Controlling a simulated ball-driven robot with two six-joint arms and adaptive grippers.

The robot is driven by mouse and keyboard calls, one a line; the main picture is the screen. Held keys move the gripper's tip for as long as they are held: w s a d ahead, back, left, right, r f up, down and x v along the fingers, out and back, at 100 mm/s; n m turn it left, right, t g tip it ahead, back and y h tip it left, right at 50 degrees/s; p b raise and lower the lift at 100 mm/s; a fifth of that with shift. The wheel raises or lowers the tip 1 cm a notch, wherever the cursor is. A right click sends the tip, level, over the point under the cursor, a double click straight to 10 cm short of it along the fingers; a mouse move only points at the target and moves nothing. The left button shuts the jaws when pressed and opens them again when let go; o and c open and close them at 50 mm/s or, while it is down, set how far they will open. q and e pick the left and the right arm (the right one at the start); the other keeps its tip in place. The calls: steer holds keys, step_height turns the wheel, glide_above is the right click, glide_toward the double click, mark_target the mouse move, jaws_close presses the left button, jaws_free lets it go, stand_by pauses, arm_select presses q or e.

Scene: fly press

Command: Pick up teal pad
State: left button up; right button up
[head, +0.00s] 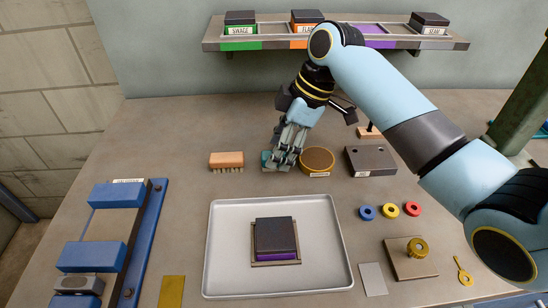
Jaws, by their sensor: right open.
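The teal pad (266,156) lies on the bench behind the tray, between the brush and a round tin. Only a small teal part of it shows; the fingers cover the rest. My right gripper (281,160) comes down over the pad with its fingers pointing downward. It is open, and I cannot tell whether the fingers touch the pad. My left gripper is not in view.
A wooden brush (227,160) stands close left of the pad and a round tin (318,159) close right. A dark block (370,161) is farther right. A metal tray (225,255) holds a dark and purple block (275,237). A shelf (270,43) is behind.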

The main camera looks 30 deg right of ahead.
steer(key=shift+x, duration=1)
steer(key=shift+c, duration=0.3)
jaws_close()
steer(key=shift+r, duration=0.5)
step_height(320, 180, up, 3)
steer(key=shift+f, duration=0.2)
steer(key=s+d+r, duration=0.1)
steer(key=s+r, duration=0.6)
steer(key=s, duration=0.4)
steer(key=shift+s+d+r, duration=0.2)
steer(key=shift+s+d, duration=0.05)
steer(key=shift+s, duration=0.05)
